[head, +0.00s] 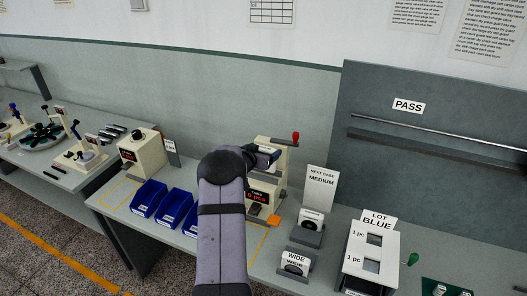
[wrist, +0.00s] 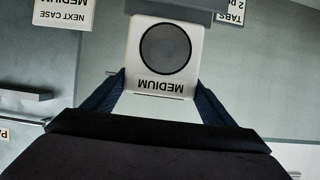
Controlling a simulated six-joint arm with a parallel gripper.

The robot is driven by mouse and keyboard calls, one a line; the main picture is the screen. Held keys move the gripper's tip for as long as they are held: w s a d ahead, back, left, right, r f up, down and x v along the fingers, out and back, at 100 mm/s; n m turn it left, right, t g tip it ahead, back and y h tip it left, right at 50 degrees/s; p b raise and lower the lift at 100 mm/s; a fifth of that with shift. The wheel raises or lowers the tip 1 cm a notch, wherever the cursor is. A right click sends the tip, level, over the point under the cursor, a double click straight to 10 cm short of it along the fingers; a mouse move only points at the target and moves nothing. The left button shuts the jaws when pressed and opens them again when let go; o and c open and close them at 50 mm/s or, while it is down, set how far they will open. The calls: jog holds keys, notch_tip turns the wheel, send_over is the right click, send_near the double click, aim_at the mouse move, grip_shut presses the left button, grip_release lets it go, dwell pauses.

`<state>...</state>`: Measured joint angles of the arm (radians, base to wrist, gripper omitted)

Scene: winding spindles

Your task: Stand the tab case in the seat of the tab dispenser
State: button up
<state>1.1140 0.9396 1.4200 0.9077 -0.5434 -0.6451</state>
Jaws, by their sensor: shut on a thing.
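The tab case (wrist: 161,86), a white block marked MEDIUM with a dark round disc, is upside down in the wrist view. My gripper (wrist: 160,92) is shut on it, with one dark blue finger at each side. In the head view my arm hides most of the gripper (head: 265,156), and I cannot make out the case there. A beige machine (head: 282,153) with a red-knobbed lever and a red "0 pcs" display appears to be the tab dispenser. It stands just behind and right of my gripper. Its seat is largely hidden; I cannot tell whether the case touches it.
Blue bins (head: 148,198) stand left of my arm. To the right are a NEXT CASE MEDIUM sign (head: 320,188), a case on a stand (head: 312,217), a WIDE case (head: 295,262) and a white LOT BLUE box (head: 370,256). Another beige machine (head: 142,151) stands left.

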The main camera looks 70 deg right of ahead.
jog(key=shift+f+b, duration=1.35)
jog(key=shift+f, duration=0.65)
dwell(0.4)
jog(key=o, duration=1.3)
jog(key=shift+c, duration=0.2)
jog(key=shift+a, duration=0.1)
jog(key=b+v, duration=0.3)
jog(key=v, duration=0.4)
jog(key=shift+a, duration=0.1)
